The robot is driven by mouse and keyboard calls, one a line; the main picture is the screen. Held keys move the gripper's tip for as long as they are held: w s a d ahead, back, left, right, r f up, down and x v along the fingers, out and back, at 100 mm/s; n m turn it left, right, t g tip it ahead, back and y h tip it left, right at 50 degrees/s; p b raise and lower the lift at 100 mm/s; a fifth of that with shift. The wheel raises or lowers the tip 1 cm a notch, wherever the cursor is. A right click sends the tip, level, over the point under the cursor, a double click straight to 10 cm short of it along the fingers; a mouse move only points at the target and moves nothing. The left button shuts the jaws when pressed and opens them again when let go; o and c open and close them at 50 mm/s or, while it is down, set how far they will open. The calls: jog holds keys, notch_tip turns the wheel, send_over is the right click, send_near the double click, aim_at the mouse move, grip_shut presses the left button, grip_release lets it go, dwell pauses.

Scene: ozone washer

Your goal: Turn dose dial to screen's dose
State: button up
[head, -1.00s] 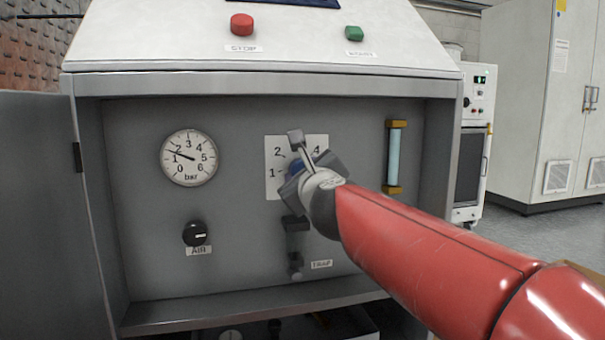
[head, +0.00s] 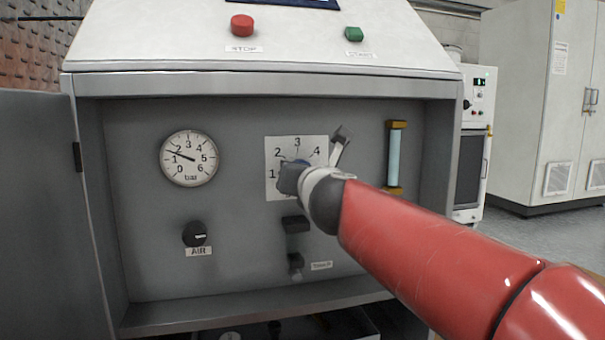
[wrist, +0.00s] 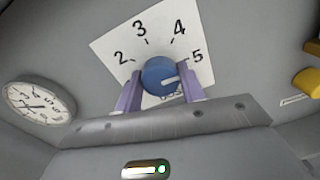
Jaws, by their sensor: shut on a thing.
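The dose dial is a blue knob (wrist: 160,76) on a white scale plate (wrist: 108,45) with printed numbers. In the wrist view its pale pointer mark faces right, near and slightly below the 5. My gripper (wrist: 160,90) is shut on the knob, one finger on each side. In the head view my gripper (head: 290,178) covers most of the knob and the lower right of the plate (head: 272,150). The screen (head: 300,2) is a dark blue strip cut off by the top edge, and its dose cannot be read.
A bar gauge (head: 189,158) and the black AIR knob (head: 195,234) are left of the dial. A clear tube with brass ends (head: 394,158) is to its right, and the trap valve (head: 296,264) is below. Red STOP (head: 242,24) and green (head: 354,34) buttons sit above.

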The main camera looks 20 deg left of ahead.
jog(key=shift+f+m, duration=0.1)
jog(key=shift+m, duration=0.5)
jog(key=o, duration=1)
jog(key=shift+c, duration=0.2)
jog(key=v, duration=0.7)
jog(key=shift+s+d, duration=0.2)
jog(key=shift+s, duration=0.15)
